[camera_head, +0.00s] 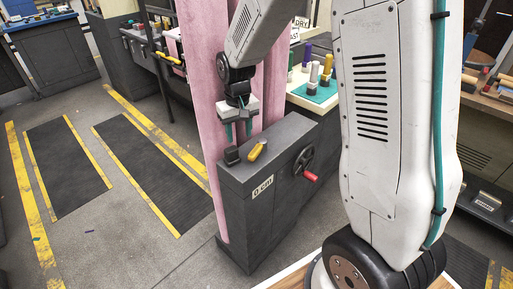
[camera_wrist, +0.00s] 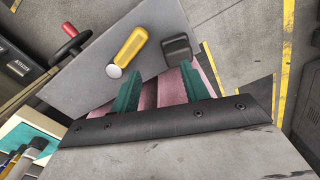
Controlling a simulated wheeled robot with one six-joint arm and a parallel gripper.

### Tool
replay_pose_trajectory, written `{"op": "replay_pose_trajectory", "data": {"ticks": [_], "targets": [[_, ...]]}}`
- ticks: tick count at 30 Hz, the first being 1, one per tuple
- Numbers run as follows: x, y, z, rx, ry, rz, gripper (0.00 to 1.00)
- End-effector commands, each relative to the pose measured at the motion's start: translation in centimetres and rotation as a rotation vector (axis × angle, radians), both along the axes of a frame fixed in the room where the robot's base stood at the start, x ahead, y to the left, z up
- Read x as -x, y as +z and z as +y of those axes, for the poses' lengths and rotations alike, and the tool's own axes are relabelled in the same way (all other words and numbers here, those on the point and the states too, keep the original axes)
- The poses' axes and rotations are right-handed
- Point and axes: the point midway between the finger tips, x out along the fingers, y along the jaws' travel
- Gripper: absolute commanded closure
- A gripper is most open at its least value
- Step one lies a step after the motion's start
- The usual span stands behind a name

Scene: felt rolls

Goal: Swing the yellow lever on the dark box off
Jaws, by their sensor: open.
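The dark box (camera_head: 240,194) stands in the middle of the head view, with a pale label on its front. The yellow lever (camera_head: 257,150) lies on its top; in the wrist view the lever (camera_wrist: 131,46) slants, with a pale round end at its lower left. A small black block (camera_wrist: 177,48) sits beside it. My gripper (camera_head: 239,138) hangs above the box top, near the block and lever. In the wrist view its teal fingers (camera_wrist: 157,82) are apart with nothing held between them; pink material shows behind. The lever is clear of the fingers.
A handwheel with a red handle (camera_head: 311,177) sticks out of the box's right side. Tall pink rolls (camera_head: 202,110) rise close behind the box. A bench with a teal mat (camera_head: 316,90) and several upright tools is behind right.

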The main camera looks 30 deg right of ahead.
Motion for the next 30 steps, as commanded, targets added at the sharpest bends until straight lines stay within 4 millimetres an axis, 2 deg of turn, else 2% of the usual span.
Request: {"op": "replay_pose_trajectory", "data": {"ticks": [1,6,12,15,19,30], "targets": [[0.3,0.3,-1.2,-0.001,-0.103,-0.002,0.55],[1.4,1.0,-3.5,-0.005,-0.503,0.000,0.55],[2.1,1.0,-4.0,-0.005,-0.862,0.009,0.55],[2.1,0.9,-4.0,-0.005,-0.942,0.011,0.55],[2.1,-0.1,-4.0,-0.004,-0.966,0.014,0.55],[2.1,-5.7,-3.9,-0.004,-0.963,0.014,0.55]]}}
